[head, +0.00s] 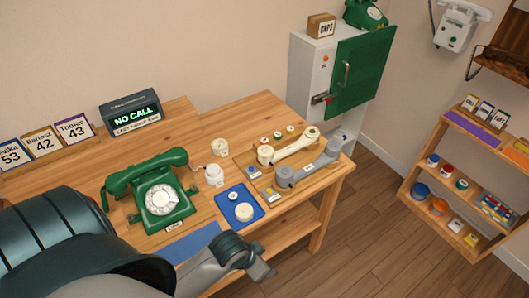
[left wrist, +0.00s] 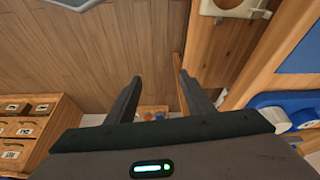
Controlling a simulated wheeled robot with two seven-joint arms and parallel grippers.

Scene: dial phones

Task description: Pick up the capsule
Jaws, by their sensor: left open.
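A round cream disc (head: 244,211) lies on the blue mat (head: 223,206) near the table's front edge, with a small white round piece (head: 234,195) behind it. I cannot tell for certain which round part is the capsule. A cream handset (head: 290,147) and a grey handset (head: 308,163) lie on the wooden board to the right. My left gripper (head: 262,272) is in front of the mat, by the table's front edge. In the left wrist view the left gripper (left wrist: 163,85) is open, with nothing between its fingers. My right gripper is not in view.
A NO CALL display (head: 132,113) and number cards are behind. A grey cabinet with a green door (head: 360,75) and shelves (head: 470,170) stand right. Floor between is clear.

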